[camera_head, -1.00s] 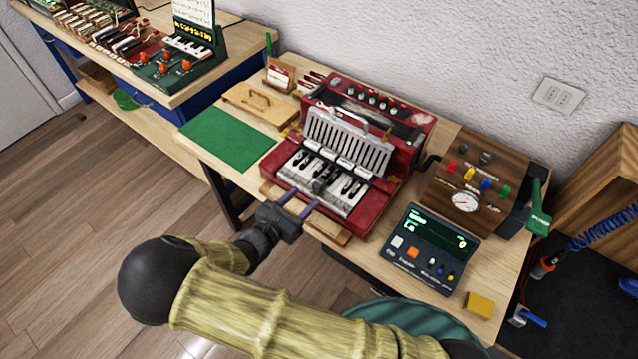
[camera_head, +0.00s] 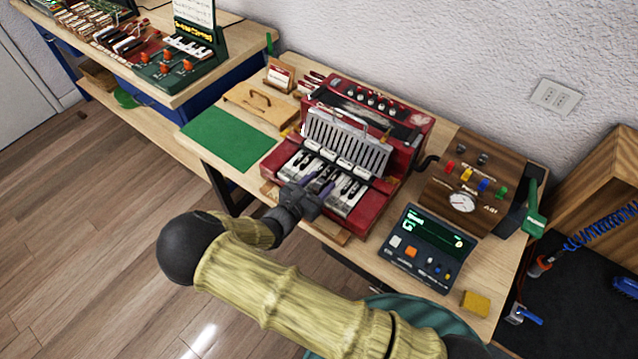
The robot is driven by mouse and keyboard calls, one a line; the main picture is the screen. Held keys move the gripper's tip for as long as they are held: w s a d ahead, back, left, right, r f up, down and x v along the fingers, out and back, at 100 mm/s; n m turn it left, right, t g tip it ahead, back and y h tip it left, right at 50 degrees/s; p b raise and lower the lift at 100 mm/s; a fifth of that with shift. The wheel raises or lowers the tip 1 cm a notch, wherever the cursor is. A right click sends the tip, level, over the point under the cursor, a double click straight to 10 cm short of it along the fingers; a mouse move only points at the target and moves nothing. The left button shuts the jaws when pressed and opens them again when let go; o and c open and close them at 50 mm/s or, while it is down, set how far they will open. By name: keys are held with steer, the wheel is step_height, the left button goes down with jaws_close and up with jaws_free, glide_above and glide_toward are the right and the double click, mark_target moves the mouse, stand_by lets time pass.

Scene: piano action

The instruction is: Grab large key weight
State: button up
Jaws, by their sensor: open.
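A red piano action unit (camera_head: 372,215) stands on the wooden workbench, with a row of black and white keys (camera_head: 350,190) at its front and a grey slotted rack (camera_head: 345,142) above them. Several small pale blocks sit in a row between the keys and the rack; I cannot tell which of them is the large key weight. My gripper (camera_head: 318,184) is over the middle of the keys, its two purple-grey fingers open and pointing toward the rack. I see nothing between the fingers. The gripper hides some of the keys beneath it; whether it touches them is unclear.
A green mat (camera_head: 229,138) and a wooden board with a handle (camera_head: 262,105) lie left of the unit. A dark display panel (camera_head: 428,246), a wooden gauge box (camera_head: 462,188) and a yellow block (camera_head: 475,303) are to the right. A crank sticks out at the unit's right side.

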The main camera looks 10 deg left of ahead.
mark_target(319, 183)
steer(key=shift+w, duration=0.2)
steer(key=shift+c, duration=0.2)
jaws_close()
step_height(319, 183, up, 10)
steer(key=shift+b, duration=0.5)
stand_by(0.3)
